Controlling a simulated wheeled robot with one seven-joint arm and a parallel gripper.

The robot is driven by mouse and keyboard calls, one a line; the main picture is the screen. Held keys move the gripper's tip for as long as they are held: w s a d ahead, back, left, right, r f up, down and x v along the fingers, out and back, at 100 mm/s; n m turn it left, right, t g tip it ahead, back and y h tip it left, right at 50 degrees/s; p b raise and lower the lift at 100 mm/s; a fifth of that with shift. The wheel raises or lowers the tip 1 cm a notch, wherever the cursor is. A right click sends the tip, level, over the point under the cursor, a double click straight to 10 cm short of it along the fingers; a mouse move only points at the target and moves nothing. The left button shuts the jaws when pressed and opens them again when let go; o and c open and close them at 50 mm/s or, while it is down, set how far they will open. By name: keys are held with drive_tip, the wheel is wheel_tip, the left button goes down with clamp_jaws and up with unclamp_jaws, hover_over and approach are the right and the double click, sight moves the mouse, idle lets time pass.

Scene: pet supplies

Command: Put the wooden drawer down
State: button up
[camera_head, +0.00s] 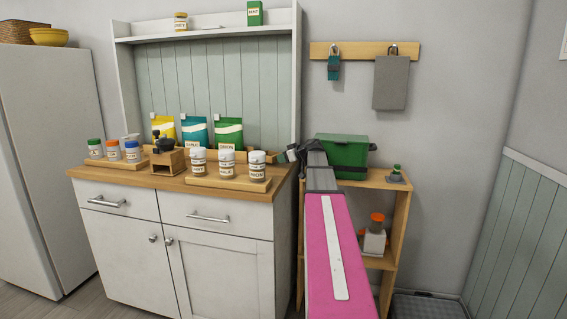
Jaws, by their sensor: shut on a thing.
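My gripper (290,154) is at the right end of the wooden counter (135,179), just right of the front jars. Its dark fingers point left and are small in view. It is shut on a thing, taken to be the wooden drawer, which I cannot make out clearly. A little wood shows by the fingertips, but I cannot tell whether it is the drawer or the rack behind. A wooden grinder (168,163) with a dark top stands on the counter, left of the jars.
Labelled jars (227,163) stand on a front wooden board, with seed packets (228,133) behind. More jars (113,151) stand at left. A green box (343,155) sits on the wooden shelf unit (398,215) beside my arm. Little free counter shows near my gripper.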

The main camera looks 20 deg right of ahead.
drive_tip(key=shift+f, duration=0.85)
drive_tip(key=o, duration=0.9)
drive_tip(key=v, duration=1.2)
drive_tip(key=shift+f, duration=0.1)
